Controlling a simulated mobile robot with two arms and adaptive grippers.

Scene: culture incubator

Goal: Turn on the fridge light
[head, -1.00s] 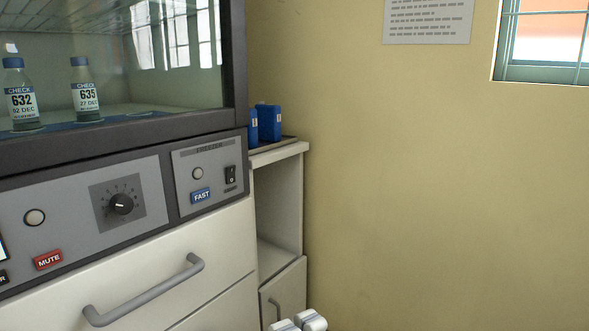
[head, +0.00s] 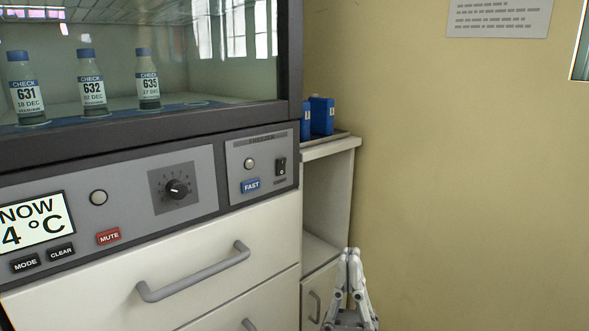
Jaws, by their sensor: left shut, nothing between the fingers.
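The fridge (head: 150,140) fills the left of the head view, with a glass front and a grey control panel below it. A section marked FREEZER holds a small round button (head: 250,164), a blue FAST button (head: 250,185) and a black rocker switch (head: 281,166). No label for a light is readable. My left gripper (head: 348,254) is shut and empty, pointing up, low and right of the panel.
Bottles (head: 92,85) stand behind the glass. A drawer handle (head: 195,272) sticks out below the panel. A white shelf unit (head: 333,152) with blue containers (head: 320,116) stands to the right. The yellow wall (head: 450,180) closes the right side.

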